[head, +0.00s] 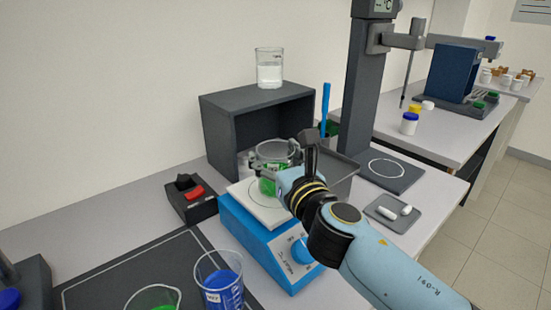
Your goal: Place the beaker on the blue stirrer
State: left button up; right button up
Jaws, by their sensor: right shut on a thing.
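The blue stirrer (262,245) stands on the bench in the middle, with a white square top plate (250,208) and a knob on its front. My right gripper (279,168) is shut on a clear glass beaker (275,150) with green contents. The gripper holds it upright over the stirrer's plate. The gripper and wrist cover part of the beaker and the plate's right side. I cannot tell whether the beaker's base touches the plate. My left gripper is not in view.
A dark shelf box (222,140) stands behind, with a beaker of clear liquid (269,70) on top. A beaker of blue liquid (222,288) is in front. A black-and-red holder (190,198) is left of the stirrer. A grey tray (392,214) with white pieces lies right.

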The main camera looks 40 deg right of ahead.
jog(key=shift+f, duration=0.2)
jog(key=o, duration=1.4)
jog(key=shift+r, duration=0.15)
jog(key=shift+s+r, duration=0.1)
jog(key=b+v, duration=0.3)
jog(key=v, duration=0.8)
jog(key=shift+s+a, duration=0.2)
jog(key=shift+s, duration=0.2)
